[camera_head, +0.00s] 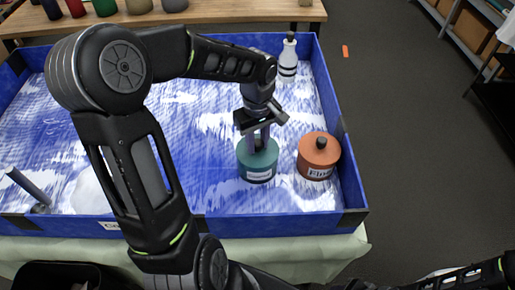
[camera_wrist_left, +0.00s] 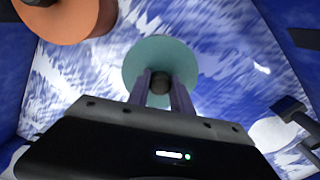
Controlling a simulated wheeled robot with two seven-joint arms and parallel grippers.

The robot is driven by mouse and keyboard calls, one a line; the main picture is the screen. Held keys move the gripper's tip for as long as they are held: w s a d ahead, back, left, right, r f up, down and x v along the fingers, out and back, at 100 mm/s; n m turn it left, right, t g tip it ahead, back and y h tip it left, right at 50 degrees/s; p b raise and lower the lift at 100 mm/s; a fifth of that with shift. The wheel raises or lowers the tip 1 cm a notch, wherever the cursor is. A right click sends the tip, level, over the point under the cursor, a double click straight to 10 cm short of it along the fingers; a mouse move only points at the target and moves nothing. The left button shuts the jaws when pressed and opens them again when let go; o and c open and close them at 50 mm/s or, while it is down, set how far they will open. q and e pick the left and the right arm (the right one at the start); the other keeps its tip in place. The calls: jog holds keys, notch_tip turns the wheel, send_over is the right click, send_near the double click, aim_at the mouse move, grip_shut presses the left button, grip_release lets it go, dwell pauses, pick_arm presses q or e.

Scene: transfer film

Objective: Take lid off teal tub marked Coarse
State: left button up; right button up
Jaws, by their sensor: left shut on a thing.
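The teal tub (camera_head: 257,170) stands in the blue-walled tray, with a white label on its front too small to read. Its teal lid (camera_wrist_left: 150,55) is seen from above in the left wrist view, with a dark knob at its middle. My left gripper (camera_head: 260,140) comes down from above and is shut on the lid's knob (camera_wrist_left: 160,84), one finger on each side. The lid appears to sit on the tub; I cannot make out a gap. My right arm (camera_head: 470,277) shows at the lower right; its fingertips are not clear.
An orange tub (camera_head: 317,160) with a dark knob and a label stands close right of the teal tub. A white bottle (camera_head: 288,62) stands at the back. The tray's blue wall (camera_head: 345,165) rises on the right. A dark rod (camera_head: 27,188) leans at the left.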

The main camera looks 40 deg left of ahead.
aim_at(258, 141)
pick_arm(q)
grip_shut()
jog(key=shift+r, duration=0.1)
notch_tip(258, 141, up, 10)
jog(key=shift+f, duration=0.1)
dwell(0.4)
dwell(0.5)
